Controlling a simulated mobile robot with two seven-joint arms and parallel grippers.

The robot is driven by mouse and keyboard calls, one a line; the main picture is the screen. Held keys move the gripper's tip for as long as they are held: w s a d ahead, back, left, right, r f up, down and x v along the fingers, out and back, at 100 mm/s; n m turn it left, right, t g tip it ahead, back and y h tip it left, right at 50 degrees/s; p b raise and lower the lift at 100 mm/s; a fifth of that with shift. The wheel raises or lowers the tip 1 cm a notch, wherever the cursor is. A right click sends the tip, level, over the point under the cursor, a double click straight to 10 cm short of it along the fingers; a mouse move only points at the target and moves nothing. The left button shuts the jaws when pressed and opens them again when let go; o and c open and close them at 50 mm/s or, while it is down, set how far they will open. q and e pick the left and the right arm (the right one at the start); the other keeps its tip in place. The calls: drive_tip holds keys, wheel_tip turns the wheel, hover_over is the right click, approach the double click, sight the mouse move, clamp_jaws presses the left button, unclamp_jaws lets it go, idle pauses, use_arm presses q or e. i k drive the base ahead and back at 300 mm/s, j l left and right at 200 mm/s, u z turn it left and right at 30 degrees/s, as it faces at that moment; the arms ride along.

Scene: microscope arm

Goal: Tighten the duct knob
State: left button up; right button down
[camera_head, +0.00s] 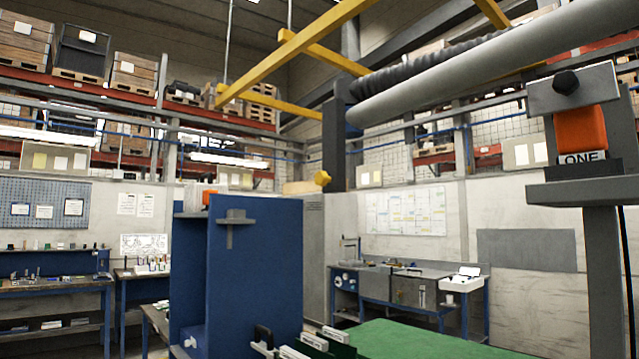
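A thick grey tube (480,78), which looks like the duct, runs across the upper right. A round black knob (565,82) sits on the front of a light grey block (597,88) near the tube's right end. No label tells which of the two is the duct knob, and I cannot see how tight either is. Neither of my grippers is in view.
An orange block (581,130) with a "ONE" label stands on a grey post's shelf (585,191) at right. A blue cabinet (254,270) stands left of centre. A green surface (405,340) lies in front. Yellow beams (290,50) cross overhead. Workbenches line the back wall.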

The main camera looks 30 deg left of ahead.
sight(321, 178)
drive_tip(key=i+j, duration=0.15)
drive_tip(key=j, duration=0.2)
drive_tip(key=i+j, duration=0.15)
drive_tip(key=j, duration=0.25)
drive_tip(key=i+j, duration=0.15)
drive_tip(key=j, duration=0.2)
drive_tip(key=i+j, duration=0.15)
drive_tip(key=j, duration=0.25)
drive_tip(key=i+j, duration=0.15)
drive_tip(key=j, duration=0.2)
drive_tip(key=i+z, duration=0.05)
